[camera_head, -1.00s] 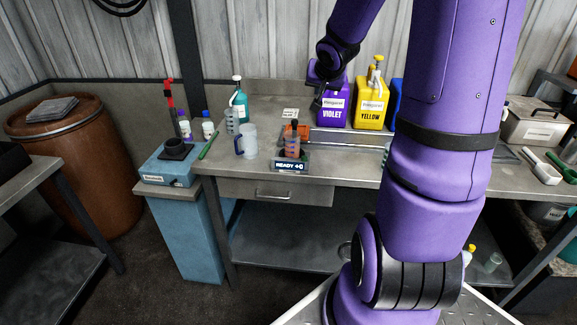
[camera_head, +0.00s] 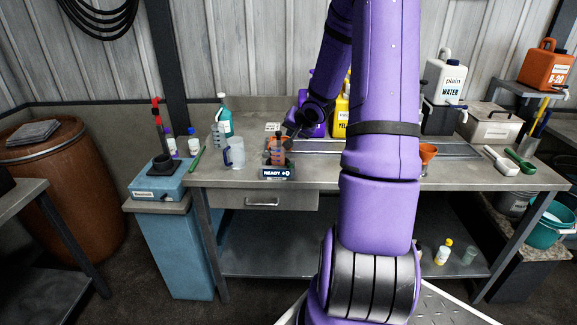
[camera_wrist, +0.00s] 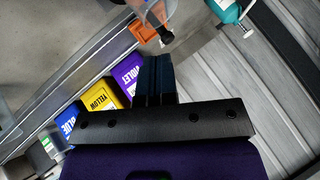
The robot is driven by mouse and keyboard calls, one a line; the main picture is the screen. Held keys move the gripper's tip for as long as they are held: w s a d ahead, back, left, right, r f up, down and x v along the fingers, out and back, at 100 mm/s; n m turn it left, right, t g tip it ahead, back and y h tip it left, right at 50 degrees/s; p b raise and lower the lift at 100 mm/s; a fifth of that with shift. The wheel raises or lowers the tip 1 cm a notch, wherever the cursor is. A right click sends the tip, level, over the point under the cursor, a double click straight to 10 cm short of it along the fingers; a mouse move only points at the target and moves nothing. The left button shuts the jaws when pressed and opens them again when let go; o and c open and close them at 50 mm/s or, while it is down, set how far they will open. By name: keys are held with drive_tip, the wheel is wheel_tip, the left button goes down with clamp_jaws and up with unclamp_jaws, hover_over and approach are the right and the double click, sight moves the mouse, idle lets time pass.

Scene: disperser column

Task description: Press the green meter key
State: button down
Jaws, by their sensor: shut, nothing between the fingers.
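My gripper (camera_head: 290,130) is just above and right of this beaker, in front of the violet jug (camera_head: 312,126). In the wrist view my gripper's dark fingers (camera_wrist: 157,72) are together and hold nothing. A clear vessel (camera_wrist: 158,14) and an orange object (camera_wrist: 143,31) lie just beyond the fingertips there.
A blue box with a black cup (camera_head: 160,176) stands at the left. A clear jug (camera_head: 236,153), a green pen-like stick (camera_head: 198,160) and a teal bottle (camera_head: 224,117) are on the bench (camera_head: 225,178). A yellow jug (camera_head: 340,118) stands behind my arm.

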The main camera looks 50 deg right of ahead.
sight(292, 164)
drive_tip(key=shift+f, duration=4.45)
drive_tip(key=shift+f, duration=0.4)
drive_tip(key=shift+f, duration=0.5)
drive_tip(key=shift+r, duration=0.95)
drive_tip(key=shift+r, duration=2.5)
